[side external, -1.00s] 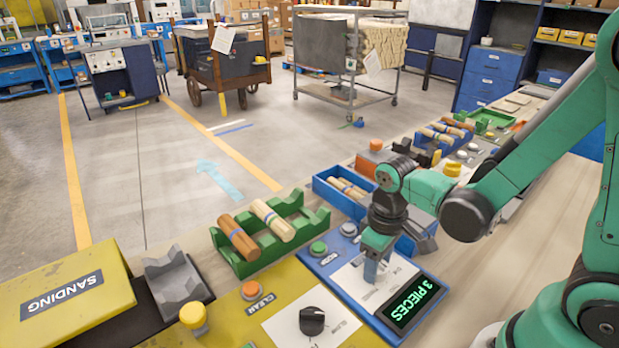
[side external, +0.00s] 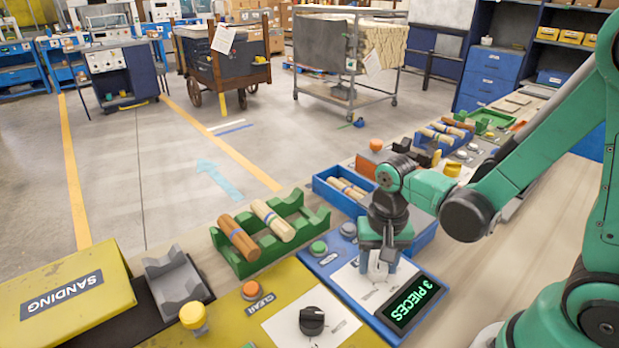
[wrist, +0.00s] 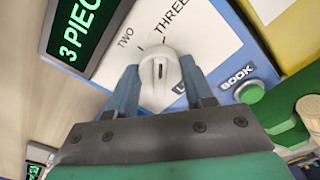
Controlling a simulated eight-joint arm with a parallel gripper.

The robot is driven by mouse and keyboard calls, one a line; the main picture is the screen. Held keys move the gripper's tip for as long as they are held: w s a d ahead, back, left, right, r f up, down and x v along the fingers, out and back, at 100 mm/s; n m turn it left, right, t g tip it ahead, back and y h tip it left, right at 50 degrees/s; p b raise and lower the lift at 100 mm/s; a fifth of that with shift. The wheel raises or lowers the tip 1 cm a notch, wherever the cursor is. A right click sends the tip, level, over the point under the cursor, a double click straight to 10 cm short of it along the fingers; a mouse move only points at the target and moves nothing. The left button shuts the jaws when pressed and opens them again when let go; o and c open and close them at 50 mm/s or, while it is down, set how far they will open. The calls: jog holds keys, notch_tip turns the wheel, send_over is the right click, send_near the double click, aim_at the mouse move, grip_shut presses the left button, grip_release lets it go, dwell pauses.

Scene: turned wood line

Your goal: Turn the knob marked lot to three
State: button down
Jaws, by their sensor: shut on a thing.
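A pale grey knob (wrist: 158,66) stands on the white plate of a blue panel (side external: 324,262). In the wrist view my gripper (wrist: 161,84) is shut on this knob, one finger on each side. The words TWO and THREE show on the plate beyond the knob; a blue label beside it is partly covered by a finger, so only its first letter, L, reads. The lit display (side external: 411,303) on the panel reads 3 PIECES, and also shows in the wrist view (wrist: 84,28). In the side view my gripper (side external: 378,272) mostly hides the knob.
A green button (side external: 318,248) marked BOOK is on the same panel. A yellow panel with a black knob (side external: 312,320) and an orange CLEAR button (side external: 250,290) lies to the left. A green rack (side external: 262,258) with turned wood pieces and a blue bin (side external: 330,193) stand behind.

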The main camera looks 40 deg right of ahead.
jog(key=shift+m, duration=0.6)
jog(key=shift+c, duration=1.7)
grip_release()
jog(key=shift+r, duration=0.15)
jog(key=shift+r, duration=2.7)
